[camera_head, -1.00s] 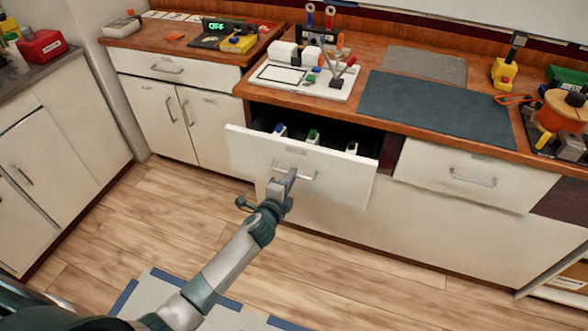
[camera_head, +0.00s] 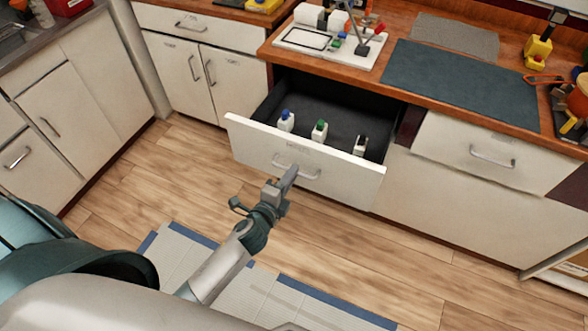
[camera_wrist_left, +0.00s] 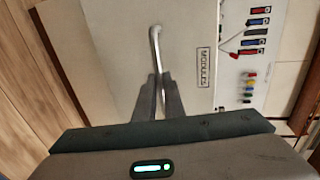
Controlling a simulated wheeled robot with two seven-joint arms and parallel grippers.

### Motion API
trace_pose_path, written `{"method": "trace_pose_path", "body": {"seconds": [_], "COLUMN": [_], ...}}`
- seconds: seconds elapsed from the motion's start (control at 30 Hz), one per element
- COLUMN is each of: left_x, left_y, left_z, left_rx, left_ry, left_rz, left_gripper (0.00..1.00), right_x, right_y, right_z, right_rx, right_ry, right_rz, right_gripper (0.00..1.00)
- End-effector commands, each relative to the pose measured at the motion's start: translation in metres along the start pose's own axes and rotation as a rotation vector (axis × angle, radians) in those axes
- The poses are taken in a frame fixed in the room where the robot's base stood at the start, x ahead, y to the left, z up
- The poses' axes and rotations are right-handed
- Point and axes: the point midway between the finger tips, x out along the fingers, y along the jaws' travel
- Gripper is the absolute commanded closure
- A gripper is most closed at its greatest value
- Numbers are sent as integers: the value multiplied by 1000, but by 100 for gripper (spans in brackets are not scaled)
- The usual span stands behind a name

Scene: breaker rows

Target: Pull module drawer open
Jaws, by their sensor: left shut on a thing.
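The module drawer (camera_head: 343,177) stands well open under the counter, with a white front and a dark interior. Inside it, near the front, stand white modules with a blue top (camera_head: 286,120), a green top (camera_head: 320,131) and a dark top (camera_head: 360,146). My left gripper (camera_head: 289,178) is at the metal handle (camera_head: 309,173) on the drawer front. In the left wrist view, its two fingers (camera_wrist_left: 159,95) close around the handle bar (camera_wrist_left: 155,45), beside a label reading "MODULES" (camera_wrist_left: 204,67). My right gripper is not in view.
The wooden counter (camera_head: 393,44) above carries a white board (camera_head: 327,43) with small parts and a dark mat (camera_head: 460,85). A closed drawer (camera_head: 490,150) is at the right. The wood floor (camera_head: 400,245) in front is clear apart from a grey mat with blue edges (camera_head: 320,305).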

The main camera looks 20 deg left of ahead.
Motion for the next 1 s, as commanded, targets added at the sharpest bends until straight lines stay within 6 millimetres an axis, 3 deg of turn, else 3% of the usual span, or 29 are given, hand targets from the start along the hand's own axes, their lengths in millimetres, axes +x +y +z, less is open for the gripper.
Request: {"method": "trace_pose_path", "body": {"seconds": [0.33,0.37,0.4,0.43,0.77,1.0], "left_x": [-1,-1,-1,-1,-2,-16], "left_y": [1,1,1,1,0,2], "left_z": [0,0,0,0,0,0], "left_rx": [0,0,0,0,0,1], "left_ry": [0,0,0,0,0,0], "left_rz": [1,1,1,1,0,1], "left_gripper": [100,84,74,73,73,73], "right_x": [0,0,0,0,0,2], "right_y": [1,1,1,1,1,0], "right_z": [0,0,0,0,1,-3], "right_rx": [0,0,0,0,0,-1], "right_ry": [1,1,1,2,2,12], "right_rz": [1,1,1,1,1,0], "right_gripper": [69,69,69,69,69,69]}}
